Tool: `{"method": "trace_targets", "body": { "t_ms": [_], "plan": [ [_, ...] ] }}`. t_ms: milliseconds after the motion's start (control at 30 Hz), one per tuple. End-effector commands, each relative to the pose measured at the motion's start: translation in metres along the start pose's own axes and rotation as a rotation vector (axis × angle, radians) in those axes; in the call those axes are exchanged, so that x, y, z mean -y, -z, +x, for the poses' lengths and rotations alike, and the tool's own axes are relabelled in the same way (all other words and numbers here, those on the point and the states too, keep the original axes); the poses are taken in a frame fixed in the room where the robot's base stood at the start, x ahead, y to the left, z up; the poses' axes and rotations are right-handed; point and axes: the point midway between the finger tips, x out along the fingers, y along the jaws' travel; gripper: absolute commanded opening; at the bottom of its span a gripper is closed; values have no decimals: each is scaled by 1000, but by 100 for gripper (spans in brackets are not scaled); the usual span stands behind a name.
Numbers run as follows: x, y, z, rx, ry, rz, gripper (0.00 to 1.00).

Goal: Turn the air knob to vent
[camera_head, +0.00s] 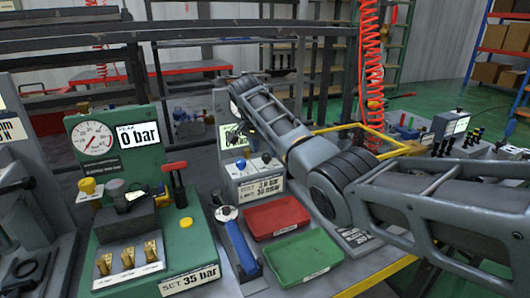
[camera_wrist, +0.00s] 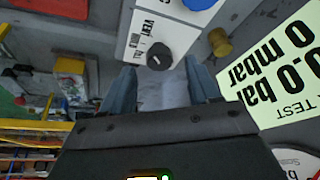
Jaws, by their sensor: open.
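In the wrist view a black round knob (camera_wrist: 159,55) sits on a white plate lettered VENT and FILL; I take it as the air knob. Which word it points at is not clear. My gripper (camera_wrist: 162,84) is open, its two fingers either side of a gap just short of the knob, with nothing between them. In the head view the knob (camera_head: 266,158) shows small on the grey test unit (camera_head: 255,181), right of a blue knob (camera_head: 240,164). My arm reaches in from the right, and the fingertips are hard to make out there.
In the wrist view a blue part (camera_wrist: 199,4) and a brass-coloured fitting (camera_wrist: 220,42) lie close to the knob. A display (camera_wrist: 280,65) reads 0.0 bar and 0 mbar. Red (camera_head: 276,216) and green (camera_head: 304,258) trays and a blue-handled tool (camera_head: 240,246) lie before the unit.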

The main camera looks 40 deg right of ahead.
Motion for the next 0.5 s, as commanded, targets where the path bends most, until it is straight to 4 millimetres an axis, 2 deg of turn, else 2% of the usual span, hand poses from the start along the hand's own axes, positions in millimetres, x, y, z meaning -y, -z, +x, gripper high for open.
{"method": "trace_targets", "body": {
  "t_ms": [200,333,500],
  "plan": [
    [1,0,-36,-1,3,-1,61],
    [1,0,-49,-1,2,-1,61],
    [0,0,-55,-1,-1,0,61]
  ]
}}
